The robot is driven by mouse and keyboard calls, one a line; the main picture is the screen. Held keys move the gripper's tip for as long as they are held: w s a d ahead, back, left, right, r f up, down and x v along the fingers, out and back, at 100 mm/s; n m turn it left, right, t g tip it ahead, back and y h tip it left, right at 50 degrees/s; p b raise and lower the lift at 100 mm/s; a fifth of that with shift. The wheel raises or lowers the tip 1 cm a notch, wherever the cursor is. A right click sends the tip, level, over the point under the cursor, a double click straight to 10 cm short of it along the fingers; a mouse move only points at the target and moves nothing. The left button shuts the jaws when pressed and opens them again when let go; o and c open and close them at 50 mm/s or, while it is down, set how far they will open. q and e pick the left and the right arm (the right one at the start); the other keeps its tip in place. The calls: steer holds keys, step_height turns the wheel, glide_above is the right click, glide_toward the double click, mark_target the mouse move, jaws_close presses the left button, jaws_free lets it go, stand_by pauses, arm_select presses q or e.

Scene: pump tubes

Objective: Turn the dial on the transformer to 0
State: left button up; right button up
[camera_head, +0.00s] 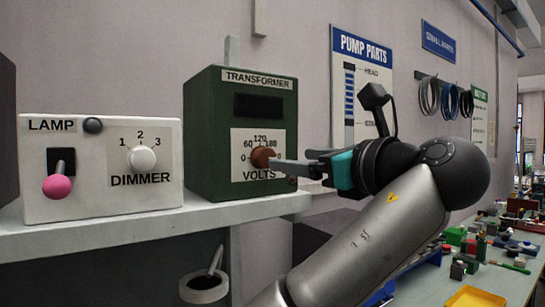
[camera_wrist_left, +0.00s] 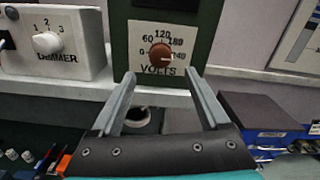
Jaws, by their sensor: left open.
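The transformer (camera_head: 210,130) is a dark green box on the shelf with a dark display window. Its round brown dial (camera_head: 262,157) sits on a white VOLTS scale; it also shows in the left wrist view (camera_wrist_left: 161,54). A pale mark on the dial points right, toward the lower-right number, away from the 0 on the left. My left gripper (camera_head: 282,165) is open, with its fingertips close to the dial at the right in the head view. In the left wrist view the dial appears between and beyond the fingertips (camera_wrist_left: 160,74); contact cannot be told. My right gripper is out of view.
A white lamp box (camera_head: 90,190) with a pink-knobbed lever (camera_head: 57,185) and a white dimmer knob (camera_head: 142,158) stands left of the transformer. The grey shelf (camera_head: 120,230) runs below both. A cup-like container (camera_head: 205,287) sits under the shelf. A cluttered bench lies at right.

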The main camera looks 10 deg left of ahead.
mark_target(268, 156)
arm_select(q)
steer(key=p+x, duration=0.2)
steer(key=x, duration=0.5)
steer(key=shift+w+a, duration=0.35)
steer(key=shift+w, duration=0.05)
steer(key=shift+c, duration=0.3)
jaws_close()
